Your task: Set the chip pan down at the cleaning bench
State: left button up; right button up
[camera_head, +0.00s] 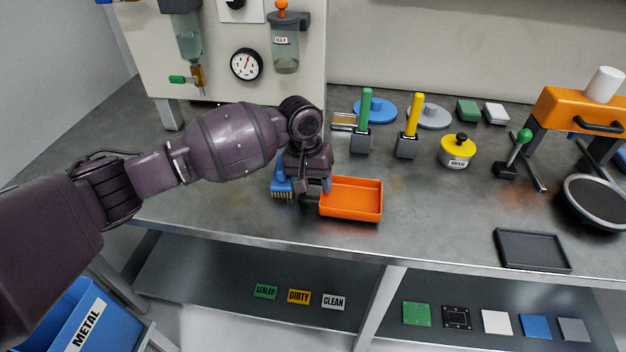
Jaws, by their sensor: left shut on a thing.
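The chip pan is a shallow orange rectangular tray (352,212) near the front edge of the grey cleaning bench (225,213), in the middle of the head view. It looks level and empty. My left gripper (324,190) reaches in from the left and is shut on the pan's left rim; the fingers are partly hidden by the wrist. I cannot tell whether the pan's underside touches the bench or hangs just above it. My right gripper is not in view.
A blue brush (283,188) lies just left of the pan, partly behind my gripper. Green-handled (362,120) and yellow-handled (409,125) tools stand behind, with a yellow pot (457,151). A dark flat tray (532,250) lies at right. Bench right of the pan is clear.

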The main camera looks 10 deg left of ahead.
pick_arm(q)
jog(key=shift+f, duration=0.45)
jog(key=o, duration=1)
jog(key=shift+c, duration=0.2)
jog(key=shift+o, duration=1)
jog(key=shift+r, duration=0.1)
